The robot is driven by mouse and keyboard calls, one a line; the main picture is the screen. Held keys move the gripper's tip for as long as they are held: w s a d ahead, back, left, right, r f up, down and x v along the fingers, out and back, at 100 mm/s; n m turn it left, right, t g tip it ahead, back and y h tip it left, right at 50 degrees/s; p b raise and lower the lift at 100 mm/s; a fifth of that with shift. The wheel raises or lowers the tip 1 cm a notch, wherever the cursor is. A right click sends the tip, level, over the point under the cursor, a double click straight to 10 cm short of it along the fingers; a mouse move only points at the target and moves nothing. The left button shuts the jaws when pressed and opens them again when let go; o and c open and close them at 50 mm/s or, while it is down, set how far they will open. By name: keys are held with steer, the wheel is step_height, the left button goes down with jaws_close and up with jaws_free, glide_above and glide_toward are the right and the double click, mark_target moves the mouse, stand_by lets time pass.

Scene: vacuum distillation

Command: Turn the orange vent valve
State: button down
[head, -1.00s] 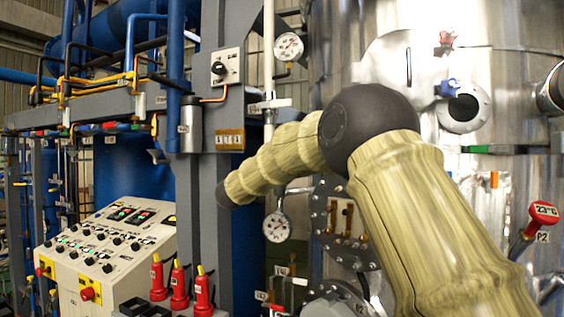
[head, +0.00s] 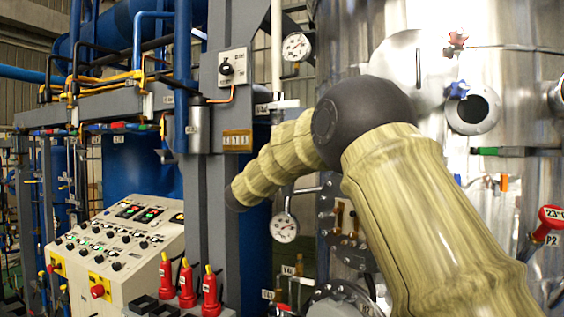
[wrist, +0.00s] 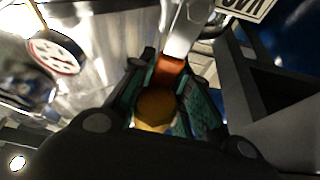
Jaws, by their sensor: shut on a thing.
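The orange vent valve (wrist: 171,68) shows in the wrist view as an orange band at the end of a pale metal piece, with a yellow-orange rounded part (wrist: 155,108) below it. My gripper (wrist: 162,80) has its teal-padded fingers on both sides of the orange part and is shut on it. The fingers cover part of the valve, so its exact turn angle cannot be told. In the head view my arm reaches toward the grey column, and neither the gripper nor the orange valve can be made out there.
A pressure gauge (head: 284,227) hangs close beside my arm's far end. A large shiny metal vessel (head: 515,95) stands at the right. A control panel (head: 130,245) and several red bottle-shaped objects (head: 187,285) stand at the lower left. A grey beam (wrist: 262,110) is close right of the gripper.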

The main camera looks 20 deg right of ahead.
steer(key=c, duration=1.5)
jaws_free()
steer(key=shift+w+f, duration=0.1)
steer(key=shift+f, duration=0.25)
steer(key=shift+o, duration=0.9)
steer(key=shift+w+d, duration=0.1)
steer(key=shift+s+a+r, duration=0.15)
steer(key=shift+s+a, duration=0.05)
steer(key=v, duration=1.1)
steer(key=shift+s+f, duration=0.15)
steer(key=shift+f, duration=0.1)
steer(key=shift+a, duration=0.15)
